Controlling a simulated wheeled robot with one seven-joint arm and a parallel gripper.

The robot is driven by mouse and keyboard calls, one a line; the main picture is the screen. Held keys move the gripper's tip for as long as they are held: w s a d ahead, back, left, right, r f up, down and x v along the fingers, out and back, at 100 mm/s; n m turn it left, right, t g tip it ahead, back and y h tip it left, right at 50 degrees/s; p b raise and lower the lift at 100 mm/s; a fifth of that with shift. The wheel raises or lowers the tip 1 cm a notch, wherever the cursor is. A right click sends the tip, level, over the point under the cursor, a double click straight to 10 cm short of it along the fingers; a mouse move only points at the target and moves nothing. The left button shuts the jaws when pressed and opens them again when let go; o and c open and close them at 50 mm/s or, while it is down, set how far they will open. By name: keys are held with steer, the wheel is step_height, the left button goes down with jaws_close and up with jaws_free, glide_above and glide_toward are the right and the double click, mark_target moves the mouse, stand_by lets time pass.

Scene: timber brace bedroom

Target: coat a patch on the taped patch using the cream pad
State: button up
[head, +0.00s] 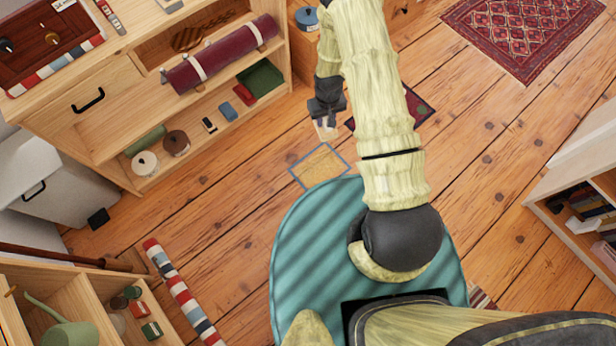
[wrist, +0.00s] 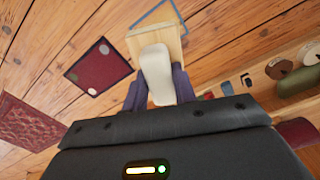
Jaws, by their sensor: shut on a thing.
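The taped patch (head: 318,166) is a tan, grainy area on the plank floor, framed by blue tape. Its blue tape also shows at the top of the wrist view (wrist: 186,9), partly hidden. My gripper (head: 326,108) is shut on the cream pad (head: 326,131), beyond the patch's upper edge in the head view. In the wrist view the cream pad (wrist: 157,75) is a rounded pale piece between the dark fingers, with a pale wood-coloured block (wrist: 146,43) behind it. I cannot tell whether the pad touches the floor.
A dark red mat with coloured spots (wrist: 99,67) lies near my gripper. A wooden shelf unit (head: 120,60) with rolls and small items stands at left. A patterned rug (head: 525,35) lies at upper right. Floor left of the patch is clear.

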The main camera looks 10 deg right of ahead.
steer(key=s+a+f+n+b, duration=0.1)
steer(key=a+f+n+b, duration=0.1)
steer(key=f+b, duration=1.2)
steer(key=s+a+f+n+b, duration=0.2)
steer(key=f+b, duration=1.3)
steer(key=f, duration=1.5)
steer(key=shift+s+a+f+b, duration=0.2)
steer(key=shift+a+f+b, duration=0.15)
steer(key=shift+a, duration=0.65)
steer(key=shift+f, duration=0.1)
